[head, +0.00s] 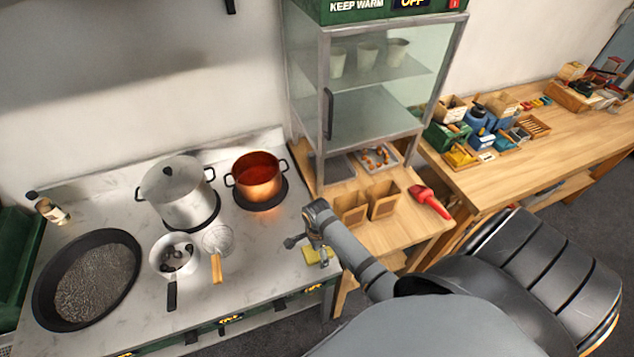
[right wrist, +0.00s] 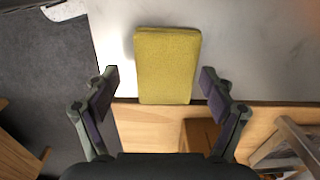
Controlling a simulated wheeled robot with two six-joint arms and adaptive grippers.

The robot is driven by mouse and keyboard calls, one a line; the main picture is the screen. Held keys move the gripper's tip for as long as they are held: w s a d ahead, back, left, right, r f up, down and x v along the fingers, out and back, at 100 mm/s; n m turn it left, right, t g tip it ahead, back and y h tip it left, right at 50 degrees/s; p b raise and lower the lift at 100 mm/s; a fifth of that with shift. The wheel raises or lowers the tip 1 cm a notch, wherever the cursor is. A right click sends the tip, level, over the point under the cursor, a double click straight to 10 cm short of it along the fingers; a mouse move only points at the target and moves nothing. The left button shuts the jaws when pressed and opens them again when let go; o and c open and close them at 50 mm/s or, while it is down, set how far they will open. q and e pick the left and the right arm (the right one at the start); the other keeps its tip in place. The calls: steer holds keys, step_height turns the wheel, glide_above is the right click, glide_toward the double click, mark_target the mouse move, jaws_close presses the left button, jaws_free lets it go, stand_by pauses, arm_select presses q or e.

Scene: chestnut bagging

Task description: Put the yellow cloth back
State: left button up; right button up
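The yellow cloth (head: 311,257) lies near the right front corner of the grey stove top (head: 255,240), partly hidden by my right gripper (head: 304,242) in the head view. In the right wrist view the cloth (right wrist: 167,62) is a flat yellow rectangle lying on the grey surface, its near end at the edge beside the wood. My right gripper (right wrist: 160,78) is open, with one finger on each side of the cloth and gaps between. Nothing is held in it. My left gripper is not in view.
A copper pot (head: 257,180), a steel pot (head: 178,192), a small pan (head: 172,257), a skimmer (head: 217,240) and a wide dark pan (head: 88,280) stand on the stove.

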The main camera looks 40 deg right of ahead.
steer(key=shift+w+d+f, duration=0.15)
steer(key=shift+w, duration=0.15)
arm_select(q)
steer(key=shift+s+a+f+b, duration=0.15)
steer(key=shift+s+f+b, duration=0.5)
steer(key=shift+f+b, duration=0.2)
arm_select(e)
step_height(320, 180, up, 12)
steer(key=shift+s, duration=0.1)
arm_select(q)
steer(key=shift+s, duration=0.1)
